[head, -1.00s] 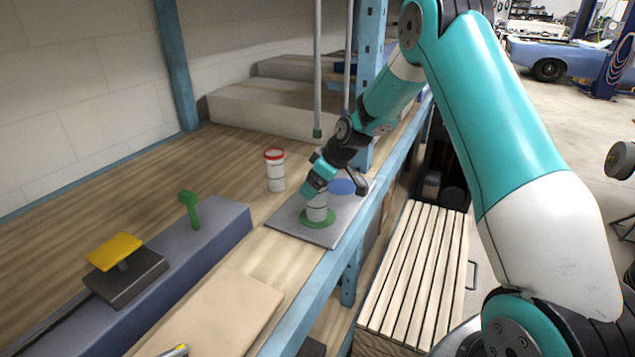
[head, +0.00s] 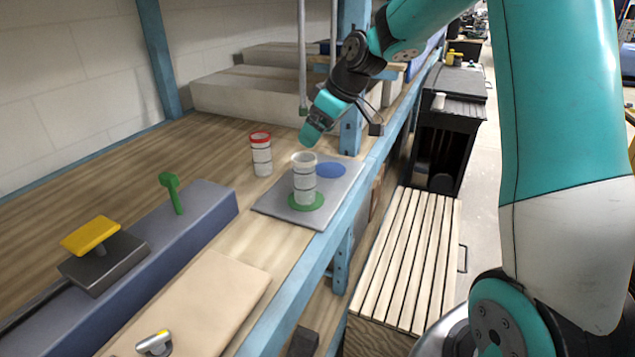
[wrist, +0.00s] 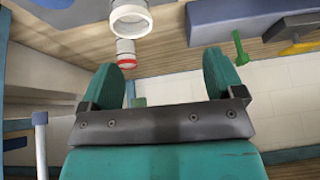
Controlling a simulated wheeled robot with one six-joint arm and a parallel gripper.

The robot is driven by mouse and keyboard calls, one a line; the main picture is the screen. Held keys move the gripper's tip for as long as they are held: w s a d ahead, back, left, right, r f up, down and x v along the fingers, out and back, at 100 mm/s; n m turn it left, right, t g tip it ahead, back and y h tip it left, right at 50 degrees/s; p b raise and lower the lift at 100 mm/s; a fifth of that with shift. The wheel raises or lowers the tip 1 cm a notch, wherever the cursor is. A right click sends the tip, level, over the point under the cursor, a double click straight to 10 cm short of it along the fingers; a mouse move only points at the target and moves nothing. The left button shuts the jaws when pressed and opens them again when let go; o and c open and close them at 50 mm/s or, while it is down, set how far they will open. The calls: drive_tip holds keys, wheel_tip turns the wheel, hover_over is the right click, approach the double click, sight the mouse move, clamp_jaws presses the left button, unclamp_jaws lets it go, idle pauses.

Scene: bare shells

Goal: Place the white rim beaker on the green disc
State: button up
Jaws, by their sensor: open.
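The white rim beaker (head: 304,178) stands upright on the green disc (head: 318,201), which lies on a grey plate (head: 268,206). The beaker's white rim also shows at the top of the wrist view (wrist: 131,20). My gripper (head: 308,134) is above the beaker and apart from it. Its two fingers are spread and empty in the wrist view (wrist: 170,75). The beaker covers part of the green disc.
A red rim beaker (head: 261,155) stands left of the plate. A blue disc (head: 331,170) lies bare behind the white rim beaker. A green handle (head: 172,192) and a yellow-topped block (head: 91,236) are at left. A blue shelf post (head: 351,100) rises behind my gripper.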

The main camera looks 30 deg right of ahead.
drive_tip(key=s+a+r+g, duration=0.2)
drive_tip(key=s+a+r, duration=0.1)
drive_tip(key=s+a, duration=0.8)
drive_tip(key=s+a+g, duration=0.1)
drive_tip(key=s+a, duration=0.2)
drive_tip(key=s, duration=0.3)
drive_tip(key=s+a, duration=0.3)
drive_tip(key=s, duration=0.4)
drive_tip(key=s+a+f+g, duration=0.1)
drive_tip(key=s+a, duration=0.2)
drive_tip(key=s, duration=0.3)
drive_tip(key=shift+s+g+y, duration=0.3)
drive_tip(key=shift+s, duration=0.1)
